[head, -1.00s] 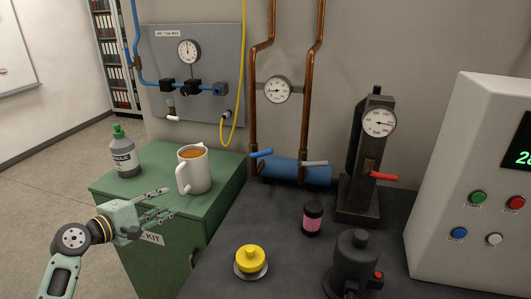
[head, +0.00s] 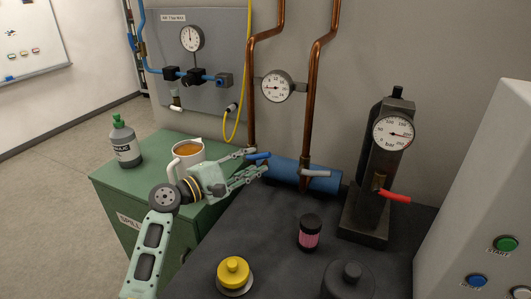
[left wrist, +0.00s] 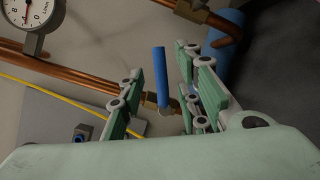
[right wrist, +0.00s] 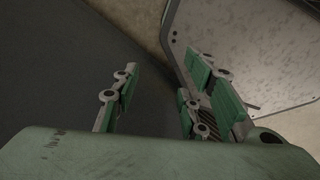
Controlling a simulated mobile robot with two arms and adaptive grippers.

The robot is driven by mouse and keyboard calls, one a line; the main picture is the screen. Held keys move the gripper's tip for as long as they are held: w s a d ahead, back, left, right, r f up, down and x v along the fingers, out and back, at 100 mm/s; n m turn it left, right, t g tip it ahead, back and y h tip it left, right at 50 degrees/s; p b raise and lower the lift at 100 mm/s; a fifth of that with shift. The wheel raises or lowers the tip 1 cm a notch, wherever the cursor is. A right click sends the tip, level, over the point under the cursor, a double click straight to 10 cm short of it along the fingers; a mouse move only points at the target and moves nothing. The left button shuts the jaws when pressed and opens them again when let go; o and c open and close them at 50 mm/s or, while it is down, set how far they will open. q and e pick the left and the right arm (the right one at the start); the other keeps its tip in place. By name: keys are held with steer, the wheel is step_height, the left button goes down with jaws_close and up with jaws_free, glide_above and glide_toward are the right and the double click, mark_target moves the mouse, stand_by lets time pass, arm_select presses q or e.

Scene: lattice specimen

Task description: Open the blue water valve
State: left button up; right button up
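The blue valve lever (head: 257,156) sits on the left copper pipe, at the left end of a blue cylinder (head: 290,172). My left gripper (head: 257,162) is at the lever in the head view, its fingers pointing right. In the left wrist view the blue lever (left wrist: 162,78) stands between the two open fingers (left wrist: 160,95), with a visible gap on each side. Contact with the lever does not show. My right gripper (right wrist: 155,100) is open and empty in the right wrist view; it is not in the head view.
A white mug (head: 187,158) and a bottle (head: 125,145) stand on the green cabinet (head: 115,187), close to my left arm. A gauge stand with a red lever (head: 395,195), a pink-labelled jar (head: 309,234) and a yellow knob (head: 233,272) are on the dark bench.

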mark_target(259, 157)
arm_select(q)
steer(key=x, duration=0.3)
steer(key=shift+w+d+r, duration=0.1)
steer(key=shift+w+d, duration=0.15)
steer(key=shift+d, duration=0.05)
steer(key=shift+w+d+p, duration=0.2)
steer(key=shift+d+p, duration=0.1)
steer(key=shift+w+d, duration=0.1)
steer(key=shift+w, duration=0.05)
steer(key=c, duration=0.7)
jaws_close()
arm_select(e)
steer(key=shift+s+a+r, duration=0.4)
steer(key=shift+s+a, duration=0.05)
steer(key=shift+a, duration=0.05)
